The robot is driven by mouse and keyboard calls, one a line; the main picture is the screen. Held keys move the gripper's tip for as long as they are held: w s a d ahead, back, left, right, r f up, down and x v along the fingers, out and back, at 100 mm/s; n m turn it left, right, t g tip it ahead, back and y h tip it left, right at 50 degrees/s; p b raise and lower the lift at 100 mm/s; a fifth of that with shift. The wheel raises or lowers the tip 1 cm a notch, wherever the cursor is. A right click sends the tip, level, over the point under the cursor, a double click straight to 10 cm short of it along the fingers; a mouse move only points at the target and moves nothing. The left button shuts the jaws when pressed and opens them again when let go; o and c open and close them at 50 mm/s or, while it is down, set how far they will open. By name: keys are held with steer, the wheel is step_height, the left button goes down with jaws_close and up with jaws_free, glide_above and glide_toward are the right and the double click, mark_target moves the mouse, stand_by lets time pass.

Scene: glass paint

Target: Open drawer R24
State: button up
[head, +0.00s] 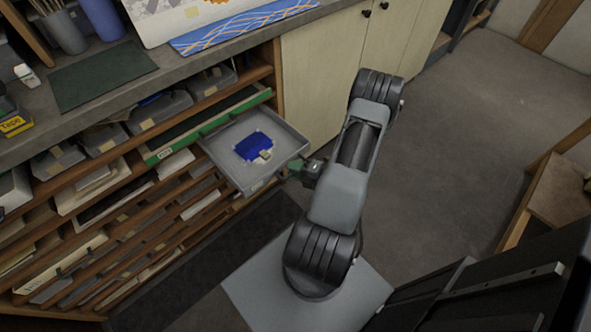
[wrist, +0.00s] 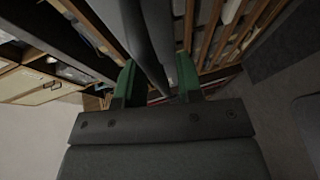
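A grey drawer (head: 225,151) is pulled out from the shelf unit in the head view, with a blue item (head: 254,146) and a small pale block (head: 263,157) inside. I cannot read its label, so I cannot tell whether it is R24. My gripper (head: 288,172) is at the drawer's front right corner. In the wrist view my gripper's green fingers (wrist: 155,82) stand apart on either side of a grey edge (wrist: 158,45), probably the drawer's. Whether they press on it is unclear.
A green-fronted drawer (head: 207,126) sticks out slightly just above. Closed cream cabinets (head: 325,75) stand to the right. Many trays and slots fill the shelf unit below and left. The grey floor (head: 450,150) to the right is clear.

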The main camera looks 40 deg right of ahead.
steer(key=v, duration=1.3)
steer(key=shift+s+d+r+p, duration=0.15)
steer(key=shift+s+p, duration=0.2)
stand_by(0.4)
